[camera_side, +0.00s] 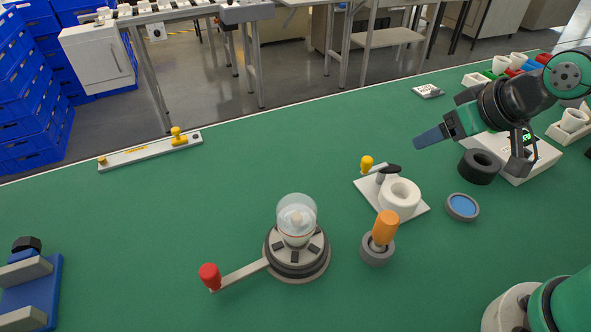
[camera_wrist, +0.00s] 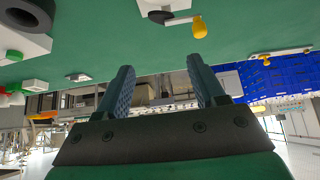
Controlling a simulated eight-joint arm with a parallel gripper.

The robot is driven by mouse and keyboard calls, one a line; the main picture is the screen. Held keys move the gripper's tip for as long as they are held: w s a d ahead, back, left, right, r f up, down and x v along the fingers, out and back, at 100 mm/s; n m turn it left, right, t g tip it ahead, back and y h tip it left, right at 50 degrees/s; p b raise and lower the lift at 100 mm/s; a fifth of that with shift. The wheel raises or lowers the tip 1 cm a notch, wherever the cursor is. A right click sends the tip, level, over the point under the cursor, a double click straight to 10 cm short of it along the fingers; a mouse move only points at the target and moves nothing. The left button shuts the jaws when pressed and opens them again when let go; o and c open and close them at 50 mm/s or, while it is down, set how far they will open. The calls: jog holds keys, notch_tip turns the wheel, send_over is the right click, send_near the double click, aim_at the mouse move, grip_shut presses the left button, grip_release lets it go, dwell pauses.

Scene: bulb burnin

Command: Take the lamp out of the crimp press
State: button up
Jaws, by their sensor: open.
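The lamp (camera_side: 296,213) has a clear, rounded bulb and stands upright in the crimp press (camera_side: 312,262). The press is a round grey and dark body on the green table, with a lever (camera_side: 240,274) reaching to the lower left and ending in a red knob (camera_side: 210,276). My gripper (camera_side: 430,137) is up and to the right of the press, well apart from the lamp. In the wrist view my gripper (camera_wrist: 165,88) has its two blue fingers spread with nothing between them. The lamp and press are not in the wrist view.
A white ring fixture with a yellow knob (camera_side: 400,195) and an orange-handled tool in a grey holder (camera_side: 377,250) stand right of the press. A black ring (camera_side: 479,166) and a blue-topped dish (camera_side: 462,206) lie farther right. The table left of the press is largely clear.

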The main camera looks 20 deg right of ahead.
jog(key=o, duration=0.6)
jog(key=shift+c, duration=0.2)
